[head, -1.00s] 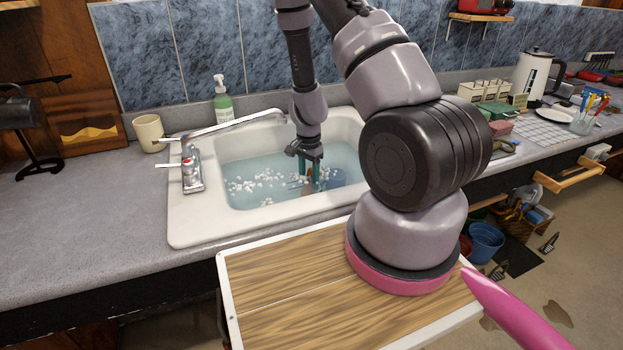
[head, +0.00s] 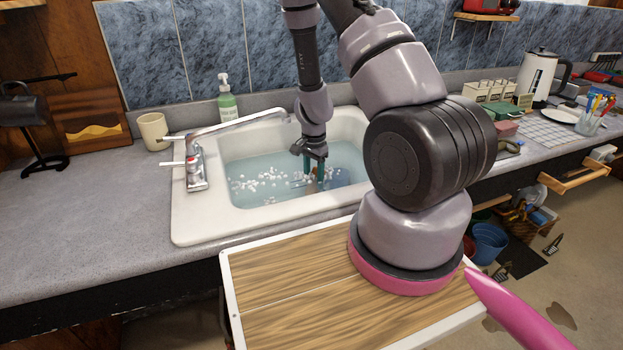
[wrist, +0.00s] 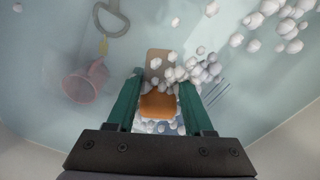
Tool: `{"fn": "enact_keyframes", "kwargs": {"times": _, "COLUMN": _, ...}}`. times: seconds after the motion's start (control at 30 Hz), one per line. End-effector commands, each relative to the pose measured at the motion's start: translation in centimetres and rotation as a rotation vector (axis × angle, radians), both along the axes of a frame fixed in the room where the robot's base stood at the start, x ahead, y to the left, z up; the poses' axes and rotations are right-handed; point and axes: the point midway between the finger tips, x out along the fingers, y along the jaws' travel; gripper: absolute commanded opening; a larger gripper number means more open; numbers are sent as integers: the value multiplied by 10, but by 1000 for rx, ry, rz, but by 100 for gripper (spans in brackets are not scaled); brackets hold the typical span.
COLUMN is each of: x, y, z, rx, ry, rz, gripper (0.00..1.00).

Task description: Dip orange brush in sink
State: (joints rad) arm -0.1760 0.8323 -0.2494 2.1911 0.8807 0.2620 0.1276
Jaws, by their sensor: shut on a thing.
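The sink (head: 188,222) is a white basin with blue-tinted water and clumps of white foam. My gripper (head: 314,180) reaches down into the basin, its green fingers at the water. In the wrist view the gripper (wrist: 160,95) is shut on the orange brush (wrist: 158,104), which sits between the two green fingers. White foam balls surround the brush and partly cover it. A paler brownish part (wrist: 157,62) extends beyond the orange part. How deep the brush is in the water I cannot tell exactly.
A faucet (head: 197,168) stands at the sink's left, its spout over the basin. A beige mug (head: 153,131) and green soap bottle (head: 226,104) stand nearby. In the wrist view, a pinkish cup-like object (wrist: 84,85) and a grey looped object (wrist: 112,18) lie in the basin.

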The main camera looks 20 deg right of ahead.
Motion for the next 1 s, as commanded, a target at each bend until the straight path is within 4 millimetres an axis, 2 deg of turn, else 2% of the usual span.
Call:
{"fn": "enact_keyframes", "kwargs": {"times": 0.47, "x": 0, "y": -2, "z": 2, "rx": 0, "ry": -1, "rz": 1, "gripper": 0}}
{"fn": "enact_keyframes", "kwargs": {"times": 1.0, "x": 1, "y": -1, "z": 64, "rx": 0, "ry": -3, "rz": 2, "gripper": 0}}
